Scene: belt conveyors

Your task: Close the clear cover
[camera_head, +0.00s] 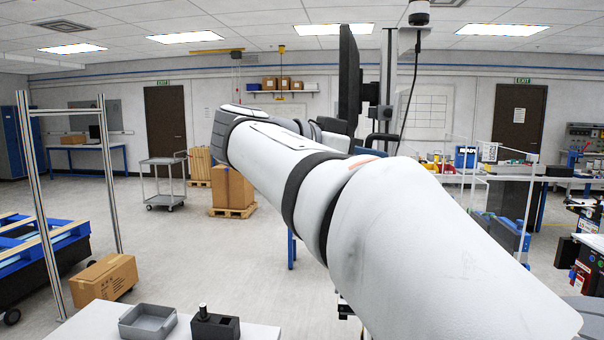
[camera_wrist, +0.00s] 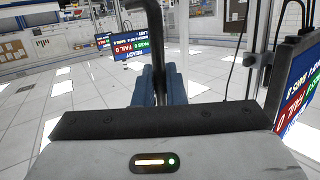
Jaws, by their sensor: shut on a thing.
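My gripper (camera_wrist: 160,78) shows in the wrist view, its two blue-grey fingers closed around a dark bent bar (camera_wrist: 155,35). The bar rises from between the fingers and curves over at the top of the picture. It looks like a handle, but the frames do not show clearly what it is fixed to.
A coloured status screen (camera_wrist: 300,90) stands close at the right in the wrist view, next to a metal post. In the head view a black monitor (camera_head: 348,80) stands behind my arm. A grey tray (camera_head: 147,321) lies on a table at lower left. Open floor lies left.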

